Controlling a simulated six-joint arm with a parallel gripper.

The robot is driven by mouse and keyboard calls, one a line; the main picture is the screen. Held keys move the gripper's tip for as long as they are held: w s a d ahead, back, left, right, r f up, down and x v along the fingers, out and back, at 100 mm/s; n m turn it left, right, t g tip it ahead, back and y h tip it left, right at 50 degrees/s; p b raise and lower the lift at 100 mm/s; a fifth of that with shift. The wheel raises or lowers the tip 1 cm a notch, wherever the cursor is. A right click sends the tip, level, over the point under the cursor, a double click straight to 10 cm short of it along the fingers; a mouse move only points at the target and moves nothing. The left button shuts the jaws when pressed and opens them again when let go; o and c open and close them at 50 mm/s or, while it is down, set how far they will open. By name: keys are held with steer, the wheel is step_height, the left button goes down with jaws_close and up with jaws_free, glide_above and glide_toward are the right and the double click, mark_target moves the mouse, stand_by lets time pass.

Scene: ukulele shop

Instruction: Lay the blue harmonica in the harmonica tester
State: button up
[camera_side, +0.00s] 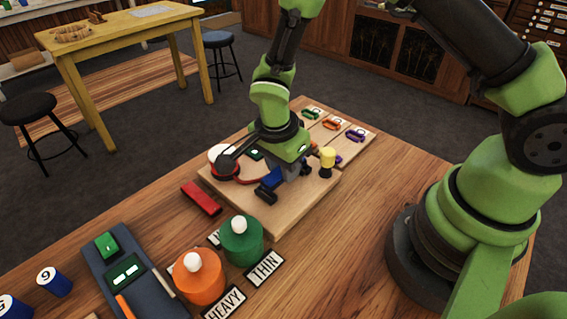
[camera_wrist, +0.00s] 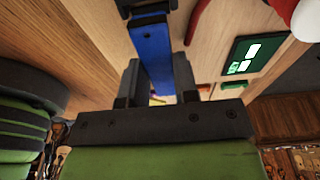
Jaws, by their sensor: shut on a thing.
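The blue harmonica (camera_side: 273,178) is between the fingers of my gripper (camera_side: 285,176), over the wooden board of the tester (camera_side: 300,210). In the wrist view the blue harmonica (camera_wrist: 152,48) is a long bar between both fingers of my gripper (camera_wrist: 157,78). Its far end meets a dark block (camera_wrist: 145,8); I cannot tell whether it rests in it. The dark block also shows beside the harmonica in the side view (camera_side: 265,192). The tester's dark panel with a green display shows in the wrist view (camera_wrist: 243,55). My gripper hides part of the board.
A red bar (camera_side: 201,198) lies left of the board. Orange (camera_side: 199,280) and green (camera_side: 241,241) canisters stand in front. Bare table lies right of the board.

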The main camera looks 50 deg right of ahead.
steer(key=shift+f, duration=0.75)
stand_by(0.7)
steer(key=o, duration=1)
steer(key=r, duration=0.3)
steer(key=a+r, duration=0.1)
steer(key=r, duration=0.6)
steer(key=shift+a, duration=0.2)
steer(key=s+d+r+n+t+y, duration=0.25)
steer(key=s+r+n, duration=0.2)
steer(key=r, duration=0.75)
steer(key=s+r+n+t, duration=0.1)
steer(key=s+r+n, duration=0.1)
steer(key=s+n, duration=0.1)
steer(key=s+d+r+n+t+y, duration=0.1)
steer(key=s+r+n+t, duration=0.1)
steer(key=s+n, duration=0.1)
steer(key=s+d+r+n+t, duration=0.1)
steer(key=s+r+n, duration=0.1)
steer(key=s+n, duration=0.1)
steer(key=shift+s+r+n+t, duration=0.1)
steer(key=shift+s+n+t, duration=0.2)
steer(key=shift+s, duration=0.55)
